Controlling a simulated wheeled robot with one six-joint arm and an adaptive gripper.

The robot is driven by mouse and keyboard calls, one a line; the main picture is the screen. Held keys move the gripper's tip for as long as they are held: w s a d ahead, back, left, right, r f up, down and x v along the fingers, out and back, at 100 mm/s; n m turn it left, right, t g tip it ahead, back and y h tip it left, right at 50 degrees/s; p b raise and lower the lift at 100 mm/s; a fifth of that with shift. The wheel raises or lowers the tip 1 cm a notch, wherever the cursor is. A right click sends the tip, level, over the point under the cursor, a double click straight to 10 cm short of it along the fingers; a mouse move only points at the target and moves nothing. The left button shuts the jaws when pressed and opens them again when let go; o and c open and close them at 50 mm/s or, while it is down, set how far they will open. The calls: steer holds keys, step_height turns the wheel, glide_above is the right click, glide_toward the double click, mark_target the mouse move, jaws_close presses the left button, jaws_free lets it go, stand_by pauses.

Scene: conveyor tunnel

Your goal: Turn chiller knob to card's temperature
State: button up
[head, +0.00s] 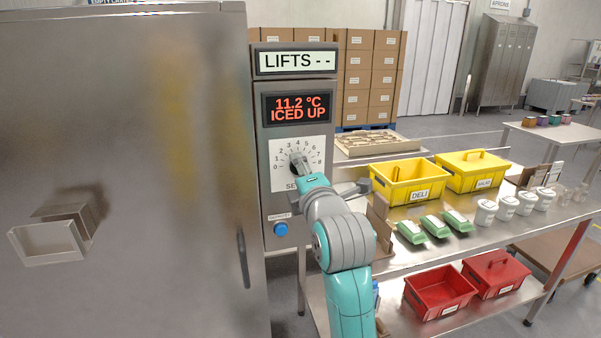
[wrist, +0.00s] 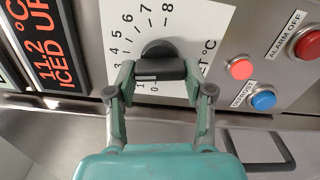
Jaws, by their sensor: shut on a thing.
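The chiller control panel has a white dial plate (head: 314,153) marked 0 to 8, with a black knob (head: 297,160) at its centre. My gripper (head: 303,175) is at the dial. In the wrist view the knob (wrist: 158,50) sits between the fingers of my gripper (wrist: 160,72), which are shut on its grip bar. The exact setting is hard to read because the fingers cover part of the dial. The red display (head: 298,107) reads 11.2 °C, ICED UP. I cannot make out a card with a readable temperature.
A sign above reads LIFTS - -. A blue defrost button (wrist: 263,100), a red button (wrist: 242,68) and a red ALARM OFF button (wrist: 309,45) are close by. The chiller door (head: 130,150) is left. A steel table (head: 450,245) with yellow crates (head: 410,182) and tubs is right.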

steer(key=shift+f+n, duration=0.15)
steer(key=shift+n, duration=0.85)
steer(key=o, duration=1.2)
steer(key=shift+c, duration=0.2)
steer(key=shift+s, duration=0.1)
steer(key=v, duration=1.1)
steer(key=shift+s, duration=0.4)
steer(key=shift+d, duration=0.15)
